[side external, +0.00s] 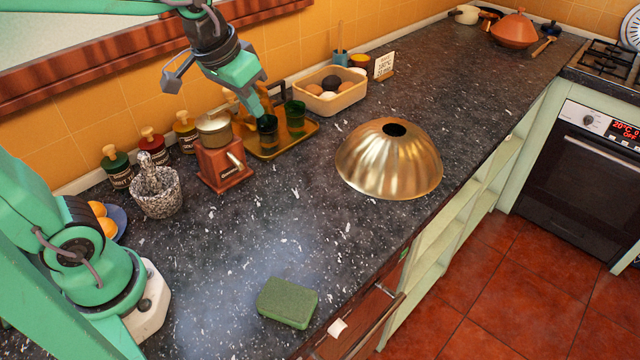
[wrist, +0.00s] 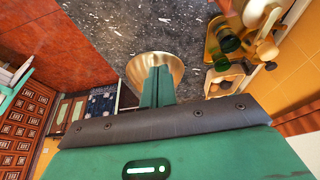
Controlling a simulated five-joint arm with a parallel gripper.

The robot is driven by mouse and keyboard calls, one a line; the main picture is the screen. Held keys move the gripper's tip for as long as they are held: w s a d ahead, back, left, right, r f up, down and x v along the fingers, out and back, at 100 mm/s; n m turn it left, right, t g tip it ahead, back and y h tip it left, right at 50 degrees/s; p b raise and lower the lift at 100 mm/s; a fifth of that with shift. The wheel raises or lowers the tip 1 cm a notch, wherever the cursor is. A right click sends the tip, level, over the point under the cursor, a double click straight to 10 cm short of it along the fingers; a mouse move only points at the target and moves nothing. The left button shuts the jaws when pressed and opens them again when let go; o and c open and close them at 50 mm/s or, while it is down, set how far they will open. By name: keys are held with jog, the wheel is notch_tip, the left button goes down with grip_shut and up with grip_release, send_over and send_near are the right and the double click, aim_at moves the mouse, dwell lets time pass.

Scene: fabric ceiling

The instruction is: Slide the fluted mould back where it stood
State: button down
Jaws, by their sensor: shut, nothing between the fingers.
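The fluted mould (side external: 390,168) is a shiny gold dome with a dark hole at its top. It sits on the speckled dark counter, right of centre in the side view and close to the counter's front edge. In the wrist view the mould (wrist: 135,72) shows beyond my fingers, which cover part of it. My gripper (side external: 262,112) is shut and empty, above the back part of the counter near the dark green glasses. It is well to the left of the mould and apart from it. Its closed fingers also show in the wrist view (wrist: 158,72).
A wooden tray (side external: 308,131) with dark green glasses (side external: 295,116) lies near my gripper. A red grinder (side external: 222,168), a mortar (side external: 157,195) and an egg box (side external: 345,98) stand around it. A green sponge (side external: 288,302) lies in front. The middle counter is clear.

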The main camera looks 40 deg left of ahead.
aim_at(386, 133)
jog(key=w+d+f+g, duration=0.1)
jog(key=w+d+f, duration=0.2)
jog(key=w+f, duration=0.4)
jog(key=w+d+f+g, duration=0.1)
jog(key=w+d+f, duration=0.3)
jog(key=w+f, duration=0.4)
jog(key=w, duration=0.5)
jog(key=shift+d, duration=0.25)
jog(key=shift+w, duration=0.1)
jog(key=shift+w+a, duration=0.15)
jog(key=shift+w, duration=5.7)
jog(key=shift+x, duration=0.8)
jog(key=shift+s, duration=0.15)
